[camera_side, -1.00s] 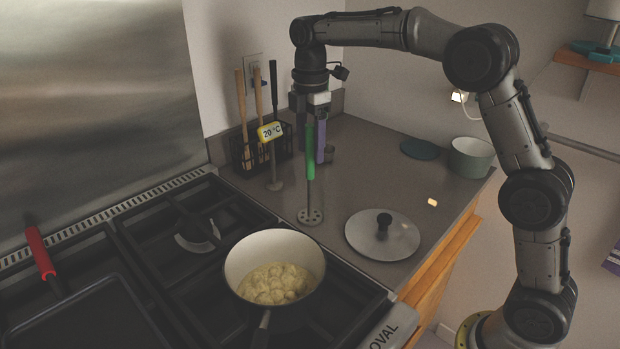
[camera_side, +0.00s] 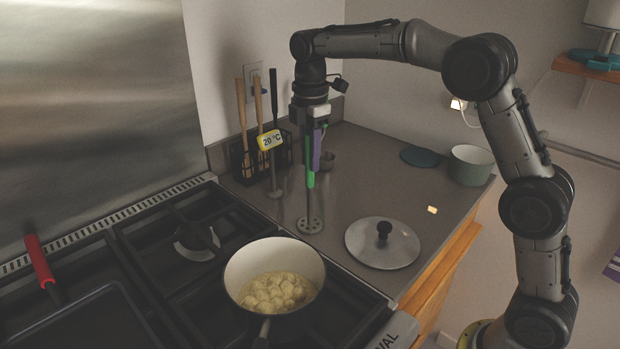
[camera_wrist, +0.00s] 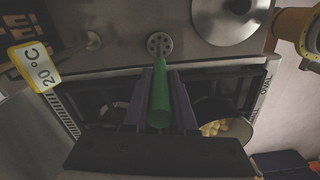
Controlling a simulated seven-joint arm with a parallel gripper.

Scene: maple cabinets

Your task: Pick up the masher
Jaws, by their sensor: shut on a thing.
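The masher has a green handle (camera_side: 310,176), a thin metal shaft and a round perforated head (camera_side: 310,225). It stands upright, with its head at the counter surface behind the stove; I cannot tell a small gap from contact. My gripper (camera_side: 316,158) points down with its purple fingers shut on the green handle. In the wrist view, the green handle (camera_wrist: 160,98) sits between both fingers, and the perforated head (camera_wrist: 160,45) shows beyond it. The near finger hides part of the upper handle in the side view.
A black utensil caddy (camera_side: 240,162) and a yellow thermometer tag (camera_side: 270,140) are close on the left. A pot (camera_side: 238,268) of potatoes is on the stove in front. A lid (camera_side: 365,246) lies to the right. A green pot (camera_side: 471,166) stands farther back.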

